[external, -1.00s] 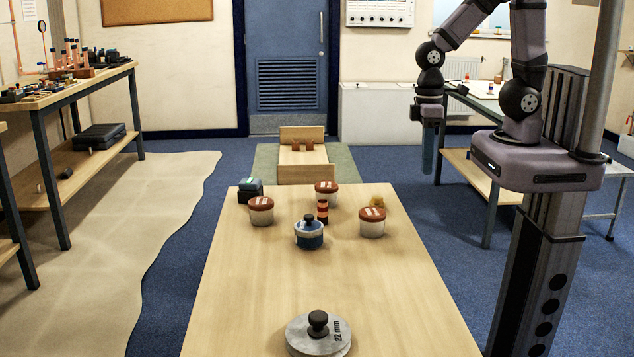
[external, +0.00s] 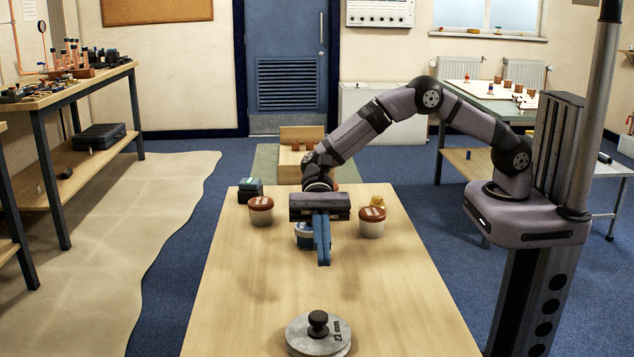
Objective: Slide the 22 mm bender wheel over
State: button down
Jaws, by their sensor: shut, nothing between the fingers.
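The 22 mm bender wheel (external: 303,334) is a flat grey disc with a black knob on top and "22 mm" marked on its right side. It lies on the near end of the wooden table. My gripper (external: 323,262) is shut and empty, its blue fingers pointing down. It hangs above the middle of the table, farther back than the wheel and apart from it. A blue and white tub (external: 304,236) stands behind the fingers and is partly hidden by them.
The tabletop (external: 240,290) between the tubs and the wheel is clear.

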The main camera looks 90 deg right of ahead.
jog(key=shift+w+a, duration=0.15)
jog(key=shift+w, duration=0.05)
jog(key=p, duration=0.2)
send_over(318, 329)
jog(key=s+d, duration=0.2)
jog(key=d, duration=0.2)
jog(key=shift+w+d, duration=0.1)
jog(key=shift+d, duration=0.1)
jog(key=shift+a+f, duration=0.1)
jog(key=shift+f, duration=0.75)
